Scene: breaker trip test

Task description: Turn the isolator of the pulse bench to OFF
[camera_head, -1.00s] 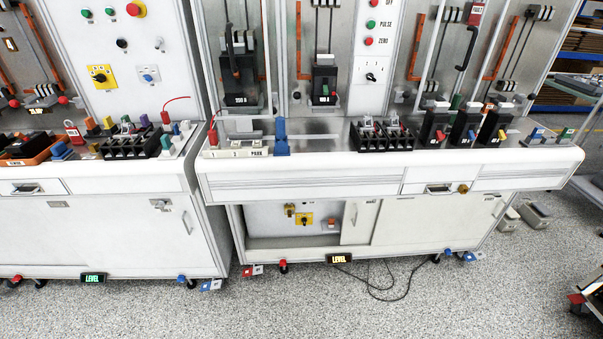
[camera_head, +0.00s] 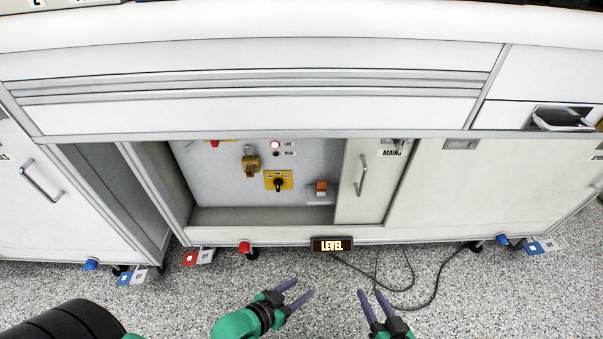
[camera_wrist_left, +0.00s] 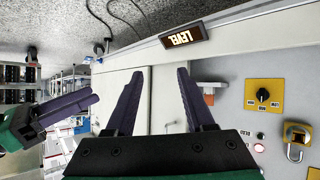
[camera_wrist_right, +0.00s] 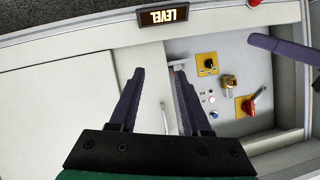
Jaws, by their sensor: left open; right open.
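In the open cabinet bay, a red rotary handle on a yellow plate (camera_head: 213,142) is mostly cut off by the bay's top edge; it shows whole in the right wrist view (camera_wrist_right: 250,103). A black knob on a yellow plate (camera_head: 278,183) sits lower right of it. A brass padlock (camera_head: 250,163) hangs between them. I cannot read a label naming the isolator; the red handle looks most like it. My left gripper (camera_head: 304,287) and right gripper (camera_head: 371,291) are open and empty, in front of the cabinet and apart from the panel.
A sliding door (camera_head: 358,195) covers the bay's right side. An orange switch (camera_head: 321,188) and a lit lamp (camera_head: 275,145) are on the panel. The worktop edge (camera_head: 250,25) overhangs above. A LEVEL display (camera_head: 331,245) sits at the base; a black cable (camera_head: 405,287) lies on the floor.

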